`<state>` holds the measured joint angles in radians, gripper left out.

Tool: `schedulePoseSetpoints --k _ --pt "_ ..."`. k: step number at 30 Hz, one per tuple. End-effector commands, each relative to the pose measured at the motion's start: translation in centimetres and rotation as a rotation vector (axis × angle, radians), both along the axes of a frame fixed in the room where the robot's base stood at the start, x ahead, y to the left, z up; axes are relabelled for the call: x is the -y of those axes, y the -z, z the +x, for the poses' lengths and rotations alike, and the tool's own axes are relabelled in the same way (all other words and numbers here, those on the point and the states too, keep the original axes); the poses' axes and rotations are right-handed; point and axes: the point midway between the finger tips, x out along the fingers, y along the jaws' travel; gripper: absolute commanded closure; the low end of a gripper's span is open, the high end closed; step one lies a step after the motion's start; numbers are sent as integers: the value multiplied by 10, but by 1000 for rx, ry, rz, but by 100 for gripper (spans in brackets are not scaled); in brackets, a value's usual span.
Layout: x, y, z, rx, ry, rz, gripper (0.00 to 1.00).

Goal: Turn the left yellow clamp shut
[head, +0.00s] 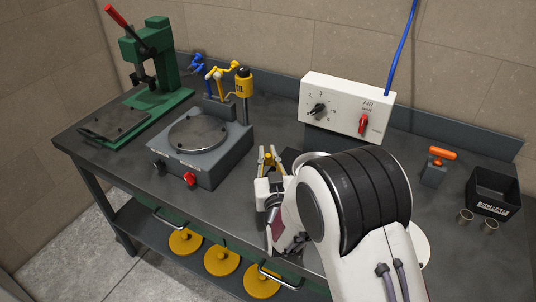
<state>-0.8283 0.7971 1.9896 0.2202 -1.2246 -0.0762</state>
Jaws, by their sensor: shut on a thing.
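A yellow clamp (267,158) shows just beyond my gripper (269,167), in the middle of the bench in the head view. My gripper is shut on this yellow piece, with its fingers partly hidden by the wrist. Only the clamp's upper part shows, so how far it is turned cannot be told. Whether it is the left one cannot be told either. My arm hides the area just to the right, and no second clamp shows clearly there.
A grey hot plate unit (200,140) stands left of my gripper, and a green lever press (155,60) behind it. A white control box (348,105) stands at the back. A black bin (491,192) and an orange-handled tool (436,164) lie right. Yellow discs (222,260) sit below.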

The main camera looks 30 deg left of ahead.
Motion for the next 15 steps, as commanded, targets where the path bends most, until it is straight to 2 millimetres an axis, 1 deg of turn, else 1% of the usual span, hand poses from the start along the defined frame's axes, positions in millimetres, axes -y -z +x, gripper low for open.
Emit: schedulePoseSetpoints --k 7,8,9,10,15 --pt "0 -1 0 1 1 2 100" --pt "0 -1 0 1 1 2 83" --pt "0 -1 0 2 1 1 73" --pt "0 -1 0 1 1 1 71" --pt "0 0 0 0 1 0 71"
